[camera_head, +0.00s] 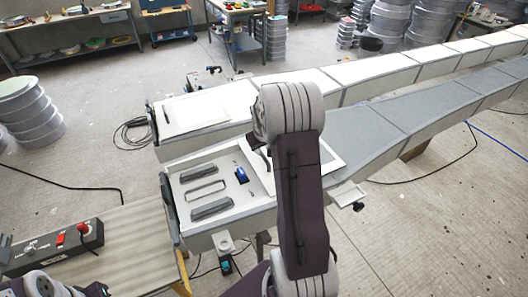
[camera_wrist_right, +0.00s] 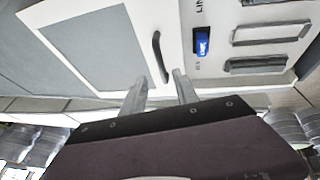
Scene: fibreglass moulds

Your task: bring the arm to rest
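My right arm rises through the middle of the head view, and its wrist hides most of its gripper (camera_head: 259,152). In the right wrist view the two grey fingers of the right gripper (camera_wrist_right: 160,78) stand apart with nothing clamped between them. A black curved handle (camera_wrist_right: 157,50) on a white-framed grey panel (camera_wrist_right: 95,48) lies beyond the fingertips; I cannot tell the distance. That panel shows in the head view (camera_head: 337,160), partly behind my arm. Part of my left arm shows at the lower left; its gripper does not show.
A white mould end (camera_head: 222,212) holds grey slotted inserts (camera_head: 211,208) and a blue piece (camera_head: 242,175). Long grey moulds (camera_head: 420,115) run to the upper right. A table (camera_head: 150,240) with a red-switched control box (camera_head: 60,243) stands at lower left. Floor left of the moulds is mostly open.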

